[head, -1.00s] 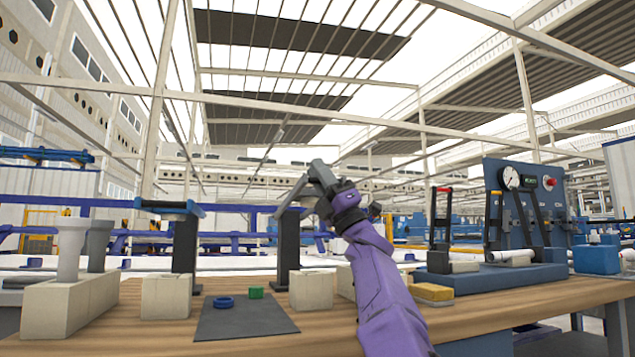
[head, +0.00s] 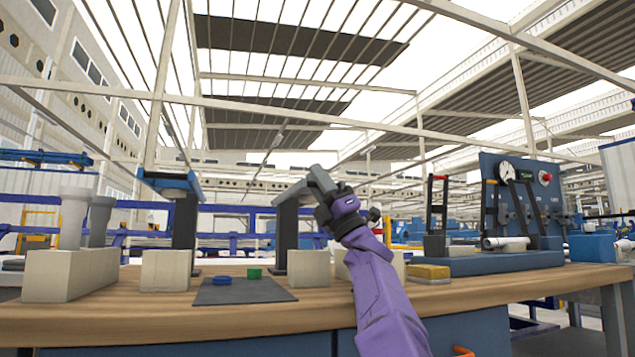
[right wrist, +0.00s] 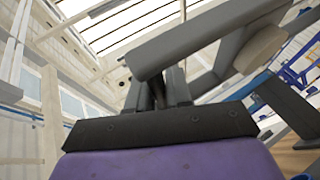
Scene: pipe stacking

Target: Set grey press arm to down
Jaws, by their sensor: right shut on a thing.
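The grey press arm (head: 292,191) sits on top of a dark upright post (head: 287,235) in the head view. It slants upward to the right from the post. My right gripper (head: 322,187) is shut on its raised right end. In the right wrist view, the fingers (right wrist: 163,92) meet the underside of a grey bar (right wrist: 205,38), part of the press arm. The exact contact is partly hidden by the fingers and the bar. My left gripper is in neither view.
A blue-armed press (head: 170,182) stands to the left. A dark mat (head: 243,291) on the wooden table (head: 330,312) bears a blue piece (head: 222,281) and a green piece (head: 254,273). Pale blocks (head: 165,270) stand nearby. A gauge panel (head: 512,200) stands at right.

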